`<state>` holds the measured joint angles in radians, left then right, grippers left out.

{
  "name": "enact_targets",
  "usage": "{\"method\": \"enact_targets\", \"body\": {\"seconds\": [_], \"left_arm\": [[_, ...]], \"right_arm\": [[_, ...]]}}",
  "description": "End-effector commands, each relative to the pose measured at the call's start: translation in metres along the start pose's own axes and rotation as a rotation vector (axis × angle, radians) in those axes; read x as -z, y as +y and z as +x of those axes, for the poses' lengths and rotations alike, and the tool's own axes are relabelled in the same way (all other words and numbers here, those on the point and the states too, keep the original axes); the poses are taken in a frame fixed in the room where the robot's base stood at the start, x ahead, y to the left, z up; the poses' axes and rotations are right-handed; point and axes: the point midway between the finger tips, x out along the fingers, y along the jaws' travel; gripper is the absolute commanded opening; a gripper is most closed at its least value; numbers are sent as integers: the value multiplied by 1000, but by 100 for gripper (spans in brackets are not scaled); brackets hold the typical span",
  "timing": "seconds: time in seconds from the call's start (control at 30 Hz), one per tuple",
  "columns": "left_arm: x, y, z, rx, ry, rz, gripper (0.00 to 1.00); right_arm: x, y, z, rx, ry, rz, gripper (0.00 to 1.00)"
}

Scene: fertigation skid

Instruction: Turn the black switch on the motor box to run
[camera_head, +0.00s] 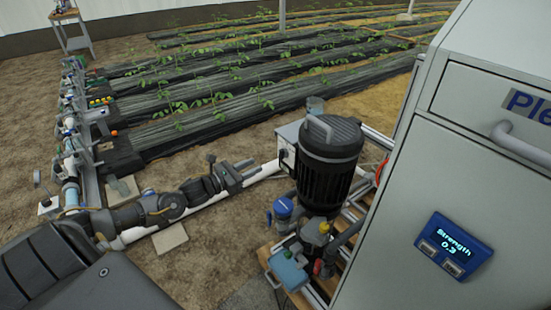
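The motor box (289,134) is a pale grey box on the left side of the black ribbed motor (331,165). A small dark spot on its left-facing side appears to be the black switch (283,154); its setting is too small to read. My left gripper (247,172) is to the left of the box and a little lower in the picture, apart from it. Its two dark fingers look spread, with nothing seen between them. My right gripper is out of view.
A large grey cabinet (387,245) with a blue display (454,246) fills the right side. A blue-capped fitting (283,207) and a blue container (289,269) stand below the motor. A white pipe (262,172) runs behind my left gripper. Planted rows lie beyond.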

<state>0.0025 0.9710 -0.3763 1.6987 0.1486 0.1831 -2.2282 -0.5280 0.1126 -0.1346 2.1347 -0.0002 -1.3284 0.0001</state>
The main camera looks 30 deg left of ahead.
Motion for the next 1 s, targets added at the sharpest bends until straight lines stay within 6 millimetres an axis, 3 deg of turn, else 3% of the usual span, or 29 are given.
{"method": "enact_targets", "body": {"seconds": [0.5, 0.7, 0.97, 1.0], "left_arm": [[0, 0, 86, -2, -2, -4, 33], [1, 0, 98, -1, 1, -3, 33], [1, 0, 99, -1, 1, -3, 33], [1, 0, 99, -1, 1, -3, 29]], "right_arm": [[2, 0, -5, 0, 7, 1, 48], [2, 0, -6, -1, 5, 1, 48], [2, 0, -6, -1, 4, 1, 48], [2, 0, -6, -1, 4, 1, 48]]}}
